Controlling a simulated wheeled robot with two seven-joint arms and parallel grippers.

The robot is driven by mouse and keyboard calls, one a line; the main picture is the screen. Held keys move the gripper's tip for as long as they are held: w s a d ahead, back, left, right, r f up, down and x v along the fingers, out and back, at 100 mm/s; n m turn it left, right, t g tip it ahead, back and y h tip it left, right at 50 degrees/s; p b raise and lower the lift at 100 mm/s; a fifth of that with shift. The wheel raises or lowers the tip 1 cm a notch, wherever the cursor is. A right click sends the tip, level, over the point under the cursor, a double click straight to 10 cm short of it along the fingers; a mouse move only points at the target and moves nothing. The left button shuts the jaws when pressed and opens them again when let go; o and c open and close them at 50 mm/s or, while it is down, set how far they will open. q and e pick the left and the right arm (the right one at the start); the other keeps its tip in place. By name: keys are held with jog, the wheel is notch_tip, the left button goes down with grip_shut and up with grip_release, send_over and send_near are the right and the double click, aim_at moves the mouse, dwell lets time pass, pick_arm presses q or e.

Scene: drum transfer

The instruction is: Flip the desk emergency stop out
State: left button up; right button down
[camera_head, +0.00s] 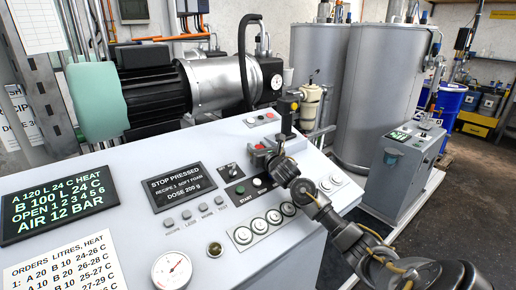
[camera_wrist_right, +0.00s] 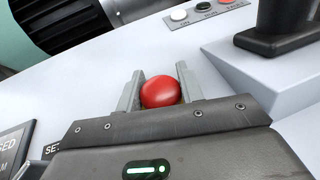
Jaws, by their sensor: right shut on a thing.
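The red mushroom-shaped emergency stop (camera_wrist_right: 161,92) sits between the two grey fingers of my right gripper (camera_wrist_right: 159,90) in the right wrist view. The fingers stand on either side of its head, shut on it. In the head view my right gripper (camera_head: 266,151) reaches down to the sloped grey desk from the lower right, and the gripper hides most of the stop there. A black display (camera_head: 180,186) on the desk reads STOP PRESSED, RECIPE 1 SOFT FOAM, DOSE 200 g. My left gripper is not in view.
A black joystick-like handle (camera_wrist_right: 280,25) stands beside the stop. Several round white buttons (camera_head: 259,225) and a pressure gauge (camera_head: 171,270) are on the desk. A motor (camera_head: 190,85) and large grey tanks (camera_head: 383,90) stand behind. A grey cabinet (camera_head: 405,170) stands at right.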

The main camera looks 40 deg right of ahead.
jog(key=shift+s+r, duration=0.15)
jog(key=shift+r, duration=0.55)
jog(key=c, duration=0.9)
grip_release()
jog(key=shift+s, duration=0.1)
jog(key=shift+s+f, duration=0.1)
jog(key=shift+s, duration=0.05)
jog(key=b+v, duration=0.3)
jog(key=v, duration=0.6)
jog(key=shift+s+a+b, duration=0.15)
jog(key=shift+s+b, duration=0.15)
jog(key=shift+b, duration=0.05)
jog(key=shift+s+a, duration=0.1)
jog(key=shift+s, duration=0.3)
